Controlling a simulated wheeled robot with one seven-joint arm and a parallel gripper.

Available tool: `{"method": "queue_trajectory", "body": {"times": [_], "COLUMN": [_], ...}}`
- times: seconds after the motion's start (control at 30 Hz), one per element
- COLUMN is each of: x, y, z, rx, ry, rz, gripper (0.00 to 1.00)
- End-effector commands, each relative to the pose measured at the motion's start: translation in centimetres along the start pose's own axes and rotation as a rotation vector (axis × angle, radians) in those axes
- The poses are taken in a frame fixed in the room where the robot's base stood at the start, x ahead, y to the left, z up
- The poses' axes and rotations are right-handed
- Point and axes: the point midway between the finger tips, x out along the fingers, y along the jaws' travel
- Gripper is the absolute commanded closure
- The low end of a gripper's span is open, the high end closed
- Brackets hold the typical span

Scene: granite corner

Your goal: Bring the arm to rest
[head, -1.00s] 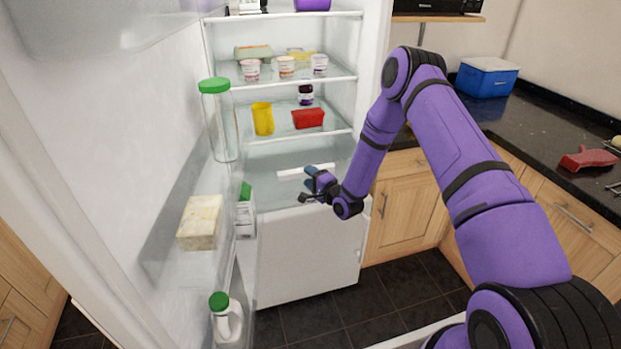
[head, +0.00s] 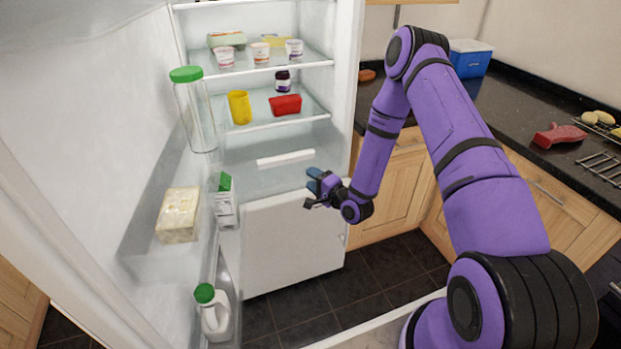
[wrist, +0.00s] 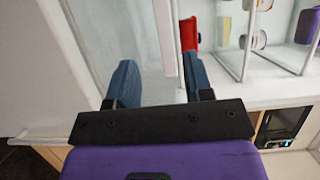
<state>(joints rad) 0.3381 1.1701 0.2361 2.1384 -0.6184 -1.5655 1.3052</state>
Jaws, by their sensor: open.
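My purple arm reaches out from the lower right of the head view and bends down toward the open fridge. My gripper (head: 312,190) is in front of the fridge opening, near the top of the fridge's lower white panel (head: 290,240). In the wrist view, my gripper (wrist: 158,85) shows its two blue fingers spread apart with nothing between them. A white shelf edge lies beyond the fingers there. Whether the gripper touches the fridge cannot be told.
The fridge door on the left holds a green-lidded jar (head: 195,115), a pale block (head: 178,215), a carton (head: 226,205) and a milk jug (head: 213,315). A yellow cup (head: 239,107) and red container (head: 285,105) stand on a shelf. A dark counter (head: 520,110) is at right.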

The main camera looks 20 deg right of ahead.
Motion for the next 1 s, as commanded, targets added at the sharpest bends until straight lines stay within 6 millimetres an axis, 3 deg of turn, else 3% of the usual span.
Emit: {"method": "queue_trajectory", "body": {"times": [0.3,0.47,0.73,1.0], "x": [0.1,0.8,2.3,1.8], "y": [-0.1,-1.8,-8.1,-15.1], "z": [0.0,-0.4,-1.5,-2.2], "rx": [-0.004,-0.072,-0.340,-0.593], "ry": [-0.001,-0.011,-0.039,-0.052], "rz": [0.002,0.038,0.205,0.378], "gripper": [0.53,0.53,0.53,0.53]}}
